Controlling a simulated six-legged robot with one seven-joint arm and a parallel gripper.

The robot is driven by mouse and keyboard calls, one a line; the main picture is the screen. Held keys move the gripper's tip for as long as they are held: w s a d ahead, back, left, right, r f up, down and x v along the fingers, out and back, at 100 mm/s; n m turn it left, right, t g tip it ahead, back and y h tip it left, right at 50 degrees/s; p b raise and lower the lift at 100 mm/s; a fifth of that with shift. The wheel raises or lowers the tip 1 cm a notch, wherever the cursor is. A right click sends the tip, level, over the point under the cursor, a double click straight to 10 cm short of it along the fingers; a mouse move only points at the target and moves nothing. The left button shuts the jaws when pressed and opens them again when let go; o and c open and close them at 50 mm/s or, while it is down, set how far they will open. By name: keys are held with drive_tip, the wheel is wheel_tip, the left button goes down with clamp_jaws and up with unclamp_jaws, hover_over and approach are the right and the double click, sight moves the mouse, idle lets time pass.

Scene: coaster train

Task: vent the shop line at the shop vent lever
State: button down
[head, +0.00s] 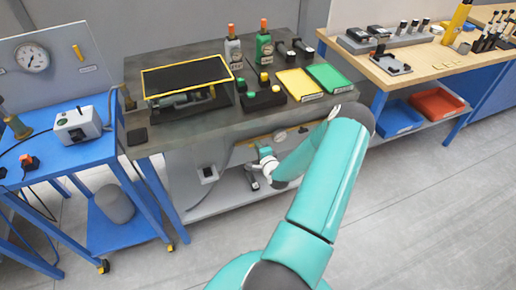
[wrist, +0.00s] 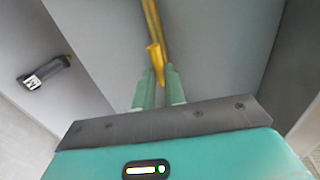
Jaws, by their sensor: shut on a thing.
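A yellow bar with a flattened end (wrist: 154,52), which looks like the vent lever, comes down from the top of the wrist view. My gripper (wrist: 158,84) has its two pale green fingers on either side of the bar's lower end and is shut on it. In the head view my arm reaches down to the front of the grey workbench (head: 190,130), below its top. My fingers and the held lever end cannot be made out there. Any lettering on the lever is not readable.
In the wrist view a dark fitting with a pale label (wrist: 45,73) is at left on a grey panel. A blue cart (head: 75,150) stands left, a wooden-topped bench (head: 415,75) right. Floor in front is clear.

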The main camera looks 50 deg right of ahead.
idle(0.4)
drive_tip(key=c, duration=1.5)
unclamp_jaws()
drive_tip(key=shift+o, duration=0.2)
drive_tip(key=v, duration=1.3)
drive_tip(key=shift+s+r, duration=0.15)
drive_tip(key=shift+s, duration=0.2)
drive_tip(key=shift+a, duration=0.1)
